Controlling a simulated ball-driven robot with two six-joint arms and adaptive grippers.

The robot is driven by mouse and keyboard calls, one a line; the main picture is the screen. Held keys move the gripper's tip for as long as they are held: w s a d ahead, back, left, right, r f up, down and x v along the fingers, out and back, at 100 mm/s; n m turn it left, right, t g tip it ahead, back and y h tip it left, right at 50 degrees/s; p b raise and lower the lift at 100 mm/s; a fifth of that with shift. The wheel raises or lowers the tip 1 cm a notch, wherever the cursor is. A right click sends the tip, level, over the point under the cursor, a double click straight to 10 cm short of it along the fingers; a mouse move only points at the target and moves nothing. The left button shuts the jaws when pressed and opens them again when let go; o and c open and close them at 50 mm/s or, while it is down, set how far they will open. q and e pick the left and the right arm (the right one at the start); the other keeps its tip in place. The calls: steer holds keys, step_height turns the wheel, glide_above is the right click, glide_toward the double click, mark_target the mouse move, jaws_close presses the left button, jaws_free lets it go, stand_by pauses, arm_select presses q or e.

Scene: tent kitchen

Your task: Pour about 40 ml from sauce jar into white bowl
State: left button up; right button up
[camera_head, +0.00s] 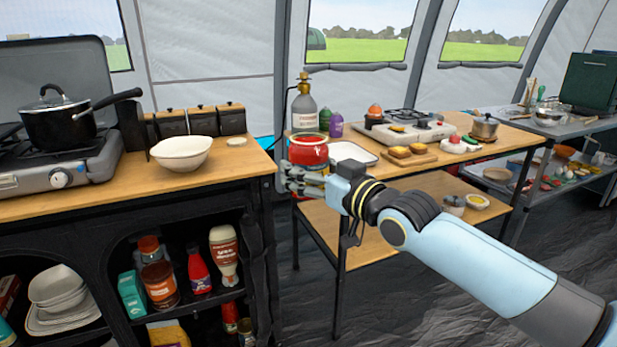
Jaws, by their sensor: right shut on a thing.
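The white bowl (182,154) stands upright on the wooden top of the left counter, near its front edge. My right gripper (296,178) is shut on the sauce jar (308,152), a glass jar with red contents. The jar is upright and open-looking at the top, held in the air just right of the counter's right end. The bowl is to the left of the jar, with a gap between them. The fingers cover the jar's lower part. The bowl's inside is mostly hidden by its rim. My left gripper is not in view.
A small white lid (237,142) lies on the counter (230,165) right of the bowl. Dark canisters (202,120) stand behind the bowl. A stove with a black pot (58,120) is at the left.

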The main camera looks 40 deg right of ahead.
steer(key=s+a+r+n+g+y, duration=0.2)
steer(key=s+a+r+n+y, duration=0.3)
steer(key=s+a+r+y, duration=0.2)
steer(key=s+a+r, duration=0.2)
steer(key=s+a, duration=0.2)
steer(key=a, duration=0.1)
steer(key=shift+a+r+y, duration=0.15)
steer(key=shift+r+y, duration=0.05)
steer(key=shift+y, duration=0.1)
